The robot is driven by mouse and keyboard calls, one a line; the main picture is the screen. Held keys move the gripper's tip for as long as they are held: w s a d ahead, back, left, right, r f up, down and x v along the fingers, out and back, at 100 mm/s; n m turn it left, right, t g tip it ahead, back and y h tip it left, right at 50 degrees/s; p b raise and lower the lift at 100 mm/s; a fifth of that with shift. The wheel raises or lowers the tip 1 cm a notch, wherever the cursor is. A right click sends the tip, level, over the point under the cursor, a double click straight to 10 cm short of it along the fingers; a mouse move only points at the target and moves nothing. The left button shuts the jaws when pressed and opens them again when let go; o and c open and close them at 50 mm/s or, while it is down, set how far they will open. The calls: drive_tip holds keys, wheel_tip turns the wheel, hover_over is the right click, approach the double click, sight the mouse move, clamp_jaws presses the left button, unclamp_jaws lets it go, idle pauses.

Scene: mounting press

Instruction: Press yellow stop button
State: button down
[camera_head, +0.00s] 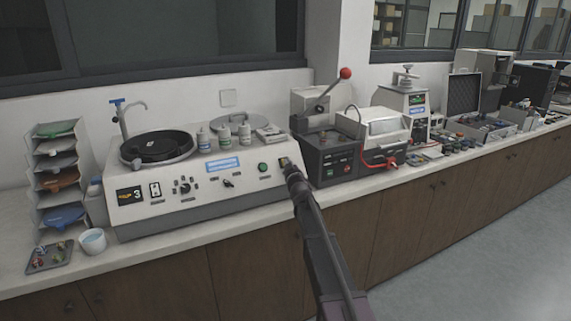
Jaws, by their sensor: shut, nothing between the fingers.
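My gripper (287,164) is shut and empty at the right end of the sloped front panel of the white grinding machine (150,212). A small yellowish patch (284,160) shows right at the fingertips. It may be the yellow stop button, mostly hidden by my gripper. I cannot tell whether the fingertips touch it or are just in front of it. A green round button (262,167) is on the same panel, just left of my gripper.
A dark press with a red-knobbed lever (345,73) stands close right of my gripper, beside a white-lidded machine (384,128). Several bottles stand on the grinding machine. Paper trays (60,170) and a white cup (93,241) are at the left. Floor is free at lower right.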

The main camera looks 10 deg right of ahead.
drive_tip(key=s+d+r+p, duration=0.1)
drive_tip(key=s+r+p, duration=0.2)
drive_tip(key=s, duration=0.1)
drive_tip(key=shift+s+d+r, duration=0.25)
drive_tip(key=shift+s+r, duration=0.05)
idle(0.5)
idle(0.6)
drive_tip(key=s+d+f+m+g+h+p, duration=0.25)
drive_tip(key=s+f+g, duration=0.25)
drive_tip(key=s, duration=0.4)
drive_tip(key=s+d+f+m+g+h+p, duration=0.2)
drive_tip(key=s+f+m+g, duration=0.25)
drive_tip(key=s, duration=0.35)
drive_tip(key=s+a+f+g+y+p, duration=0.1)
drive_tip(key=s+a+g, duration=0.1)
drive_tip(key=s, duration=0.6)
drive_tip(key=s+a+f+g+p, duration=0.1)
drive_tip(key=s+g, duration=0.3)
drive_tip(key=s, duration=0.5)
drive_tip(key=s+a+f+g+y+p, duration=0.1)
drive_tip(key=s+g, duration=0.3)
drive_tip(key=s, duration=0.5)
drive_tip(key=shift+a+f+y, duration=0.35)
drive_tip(key=shift+a+f, duration=0.45)
drive_tip(key=shift+f, duration=0.05)
